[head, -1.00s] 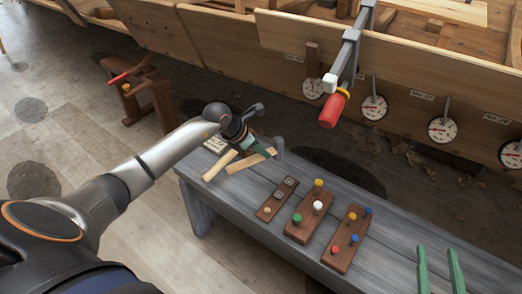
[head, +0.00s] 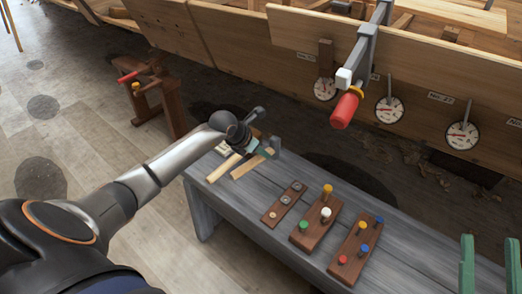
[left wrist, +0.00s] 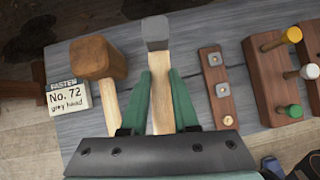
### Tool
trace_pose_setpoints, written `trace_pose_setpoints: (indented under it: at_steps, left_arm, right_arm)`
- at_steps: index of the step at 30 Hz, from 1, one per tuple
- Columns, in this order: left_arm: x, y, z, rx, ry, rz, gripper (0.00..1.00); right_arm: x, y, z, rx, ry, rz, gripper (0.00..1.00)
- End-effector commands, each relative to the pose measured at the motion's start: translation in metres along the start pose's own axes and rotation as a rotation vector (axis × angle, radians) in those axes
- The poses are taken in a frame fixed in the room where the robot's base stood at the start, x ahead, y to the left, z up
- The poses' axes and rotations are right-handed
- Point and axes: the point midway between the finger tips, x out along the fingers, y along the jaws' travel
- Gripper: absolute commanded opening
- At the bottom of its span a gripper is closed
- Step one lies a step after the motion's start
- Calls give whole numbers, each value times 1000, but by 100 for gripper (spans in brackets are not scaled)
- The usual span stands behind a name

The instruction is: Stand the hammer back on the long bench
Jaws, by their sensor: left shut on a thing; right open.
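The hammer has a grey head (left wrist: 156,32) and a pale wooden handle (left wrist: 162,108). In the head view its head (head: 275,144) and handle (head: 244,170) are low at the left end of the long bench (head: 345,195); whether it touches the top I cannot tell. My left gripper (left wrist: 164,82) is shut on the handle, with green fingers on both sides of it; it also shows in the head view (head: 266,153). My right gripper (head: 489,245) is open and empty at the lower right of the head view.
A brown-headed mallet (left wrist: 98,58) lies left of the hammer, beside a card reading "No. 72 grey head" (left wrist: 68,97). Peg boards (head: 318,220) stand to the right. A red-handled clamp (head: 345,108) hangs from the hull (head: 290,40). Bare bench lies behind the boards.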

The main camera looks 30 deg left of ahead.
Motion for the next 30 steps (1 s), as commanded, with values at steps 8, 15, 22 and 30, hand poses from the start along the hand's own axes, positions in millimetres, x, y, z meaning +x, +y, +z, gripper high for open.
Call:
trace_pose_setpoints:
  at_steps: [8,15,22,30]
  left_arm:
    - [7,0,-3,0,-8,0,0]
    - [28,0,-18,0,-7,0,0]
    - [45,0,-30,1,-8,1,0]
    - [49,1,-33,1,-8,1,0]
  right_arm:
    - [0,1,-39,-47,163,-9,50]
    - [-13,-6,-67,-75,333,-26,50]
    - [-21,-13,-58,-56,352,-35,50]
    - [-22,-14,-54,-41,349,-36,50]
